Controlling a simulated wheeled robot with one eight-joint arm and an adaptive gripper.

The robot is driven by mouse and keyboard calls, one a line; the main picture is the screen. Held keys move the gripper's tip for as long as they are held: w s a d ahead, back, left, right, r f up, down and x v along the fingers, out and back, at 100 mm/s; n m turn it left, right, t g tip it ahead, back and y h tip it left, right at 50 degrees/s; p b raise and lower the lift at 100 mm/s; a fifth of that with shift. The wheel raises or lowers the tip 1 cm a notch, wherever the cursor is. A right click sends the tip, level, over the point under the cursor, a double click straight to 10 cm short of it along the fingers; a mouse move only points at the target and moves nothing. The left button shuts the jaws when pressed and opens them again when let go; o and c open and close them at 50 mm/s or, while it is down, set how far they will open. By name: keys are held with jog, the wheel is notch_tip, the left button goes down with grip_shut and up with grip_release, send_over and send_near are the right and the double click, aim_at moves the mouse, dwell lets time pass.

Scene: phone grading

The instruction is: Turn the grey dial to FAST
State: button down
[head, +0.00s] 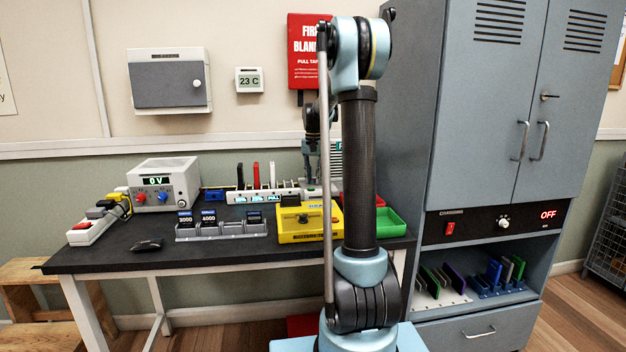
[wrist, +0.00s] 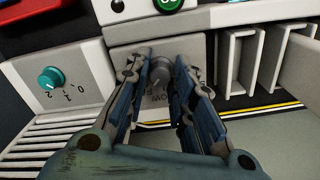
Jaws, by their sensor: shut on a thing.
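The grey dial (wrist: 160,71) sits on a pale panel (wrist: 126,60) in the wrist view, between the two fingers of my gripper (wrist: 160,62). My gripper is shut on the dial, with a finger on each side of it. Lettering on the panel below the dial is partly covered by the fingers and I cannot read it for certain. The dial's pointer position is also unclear. In the head view my arm hides the dial.
A teal dial (wrist: 50,80) marked with numbers is left of the grey one. White upright slots (wrist: 240,60) stand to the right. In the head view, a yellow box (head: 297,237) and a green tray (head: 390,224) stand on the dark table near my arm; a grey cabinet (head: 440,110) is at right.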

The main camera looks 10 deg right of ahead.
aim_at(314, 179)
jog(key=shift+w, duration=0.1)
jog(key=c, duration=1.3)
grip_release()
jog(key=shift+c, duration=0.2)
notch_tip(314, 179, up, 12)
jog(key=shift+f, duration=0.1)
